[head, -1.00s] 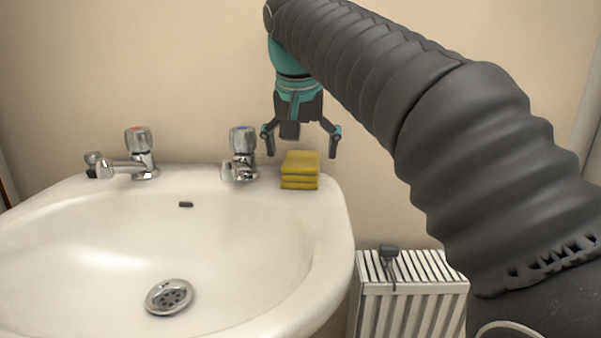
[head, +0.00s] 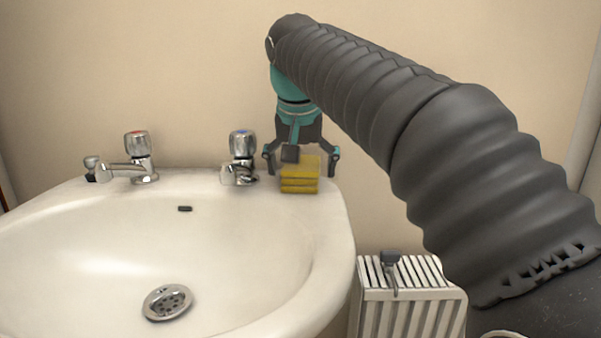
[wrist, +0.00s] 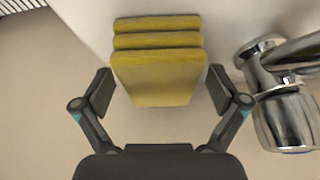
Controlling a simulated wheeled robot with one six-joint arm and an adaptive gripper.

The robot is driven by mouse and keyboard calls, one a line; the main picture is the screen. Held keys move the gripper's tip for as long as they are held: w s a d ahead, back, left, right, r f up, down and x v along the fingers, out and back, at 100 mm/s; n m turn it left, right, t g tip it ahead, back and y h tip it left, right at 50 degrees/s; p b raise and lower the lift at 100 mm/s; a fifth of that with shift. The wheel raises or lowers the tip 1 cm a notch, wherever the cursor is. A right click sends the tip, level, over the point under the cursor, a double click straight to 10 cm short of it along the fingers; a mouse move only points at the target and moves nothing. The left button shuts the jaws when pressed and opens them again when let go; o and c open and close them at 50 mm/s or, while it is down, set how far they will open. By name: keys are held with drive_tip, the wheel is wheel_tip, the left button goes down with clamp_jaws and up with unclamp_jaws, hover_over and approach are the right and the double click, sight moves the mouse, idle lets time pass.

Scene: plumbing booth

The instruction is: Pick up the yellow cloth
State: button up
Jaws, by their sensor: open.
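The yellow cloth (head: 300,186) is folded into a small layered stack on the back right corner of the white sink (head: 330,222). My gripper (head: 301,166) points down over it in the head view, with its fingers at about the height of the cloth's upper part. In the wrist view the cloth (wrist: 158,75) lies between the two spread fingers of my gripper (wrist: 160,92), with a gap on each side. The gripper is open and holds nothing. Part of the cloth's top is hidden behind the gripper in the head view.
A chrome tap with a blue mark (head: 241,158) stands just left of the cloth; in the wrist view this tap (wrist: 285,110) is close to the right finger. Another tap (head: 138,158) is further left. A white radiator (head: 410,300) is below right. The wall is behind.

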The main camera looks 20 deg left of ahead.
drive_tip(key=c, duration=1.2)
drive_tip(key=shift+c, duration=0.2)
wheel_tip(320, 180, up, 10)
drive_tip(key=p, duration=0.4)
drive_tip(key=shift+r+p, duration=0.25)
drive_tip(key=shift+p, duration=0.1)
